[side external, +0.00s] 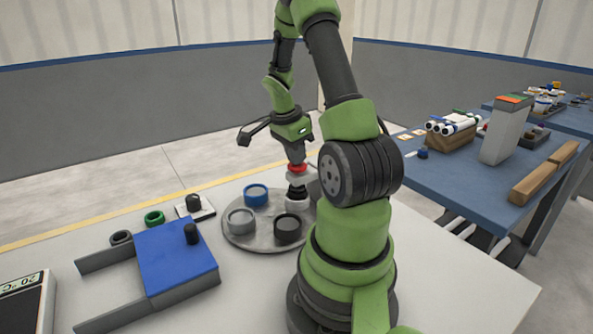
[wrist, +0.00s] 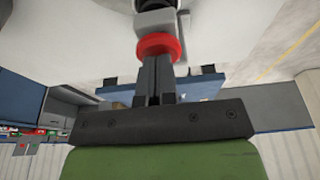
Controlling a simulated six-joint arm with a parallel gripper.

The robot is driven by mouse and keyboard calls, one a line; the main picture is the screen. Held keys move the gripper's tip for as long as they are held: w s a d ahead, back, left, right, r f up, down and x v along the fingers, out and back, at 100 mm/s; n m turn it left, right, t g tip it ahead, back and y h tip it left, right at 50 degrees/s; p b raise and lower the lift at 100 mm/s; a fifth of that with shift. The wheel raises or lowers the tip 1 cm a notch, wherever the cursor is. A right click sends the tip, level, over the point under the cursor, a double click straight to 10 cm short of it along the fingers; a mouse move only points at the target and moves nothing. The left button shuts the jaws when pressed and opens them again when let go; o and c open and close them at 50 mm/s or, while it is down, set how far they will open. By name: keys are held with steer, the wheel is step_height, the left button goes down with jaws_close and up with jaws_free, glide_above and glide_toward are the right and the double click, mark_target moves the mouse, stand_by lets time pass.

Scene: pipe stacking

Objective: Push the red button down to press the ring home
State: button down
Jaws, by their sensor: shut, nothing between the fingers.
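The red button (side external: 297,168) sits on top of a light grey piece, with a black part (side external: 296,191) below that. A whitish ring (side external: 297,204) is under the black part, at the right side of the round grey tray (side external: 234,233). My gripper (side external: 296,158) points down directly over the red button, shut and empty. In the wrist view the dark fingers (wrist: 154,68) lie together, their tips at the red button (wrist: 158,42). I cannot tell whether they touch it. The ring's seating is too small to judge.
Blue (side external: 256,195), grey (side external: 241,221) and black (side external: 288,228) round pieces stand on the tray. A blue block (side external: 176,258) with grey rails is left of it. A green ring (side external: 154,217) and a dark ring (side external: 121,237) lie behind. My arm hides the tray's right edge.

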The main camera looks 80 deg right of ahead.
steer(key=shift+f, duration=0.8)
stand_by(0.4)
steer(key=shift+r, duration=3.5)
